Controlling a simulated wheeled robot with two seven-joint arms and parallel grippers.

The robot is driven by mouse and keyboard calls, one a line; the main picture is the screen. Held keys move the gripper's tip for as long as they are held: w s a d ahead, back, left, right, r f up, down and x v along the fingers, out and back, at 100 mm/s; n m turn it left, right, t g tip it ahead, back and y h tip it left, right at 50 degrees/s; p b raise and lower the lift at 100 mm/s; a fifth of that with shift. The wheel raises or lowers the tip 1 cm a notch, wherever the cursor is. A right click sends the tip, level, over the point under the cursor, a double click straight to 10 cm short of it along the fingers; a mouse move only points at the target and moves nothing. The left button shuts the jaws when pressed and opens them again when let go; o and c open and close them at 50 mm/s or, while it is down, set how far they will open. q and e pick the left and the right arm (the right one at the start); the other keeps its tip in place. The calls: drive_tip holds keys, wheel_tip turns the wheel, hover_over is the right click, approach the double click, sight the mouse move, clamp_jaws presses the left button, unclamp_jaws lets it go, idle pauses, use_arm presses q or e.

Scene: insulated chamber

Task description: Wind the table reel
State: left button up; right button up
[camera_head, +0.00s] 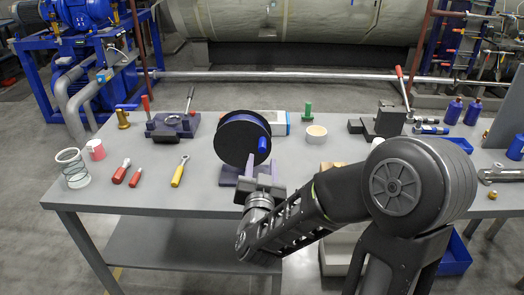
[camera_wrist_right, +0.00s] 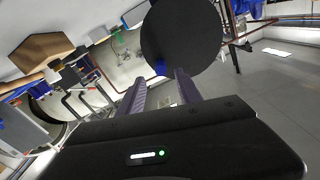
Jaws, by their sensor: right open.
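The table reel is a black disc (camera_head: 238,139) on a purple stand (camera_head: 229,176), near the middle of the grey table. A blue crank handle (camera_head: 262,144) sticks out from the disc's right side. My right gripper (camera_head: 264,172) is open, just below the handle in the head view. In the right wrist view, the black disc (camera_wrist_right: 182,35) fills the top centre. The blue handle (camera_wrist_right: 160,66) shows between the tips of the two spread fingers (camera_wrist_right: 160,78); I cannot tell whether they touch it. My left gripper is not in view.
Red screwdrivers (camera_head: 122,172) and a yellow-handled tool (camera_head: 180,171) lie left of the reel. A vise-like device (camera_head: 172,127) stands behind them. A pale bowl (camera_head: 316,134) and a dark clamp (camera_head: 389,119) stand to the right. My right arm covers the table's front right.

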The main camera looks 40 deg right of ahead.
sight(262, 153)
drive_tip(key=shift+w, duration=0.1)
drive_tip(key=p+x, duration=0.1)
drive_tip(key=x, duration=0.6)
drive_tip(key=shift+w+d, duration=0.15)
drive_tip(key=shift+w, duration=0.2)
drive_tip(key=shift+c, duration=0.5)
clamp_jaws()
idle(0.7)
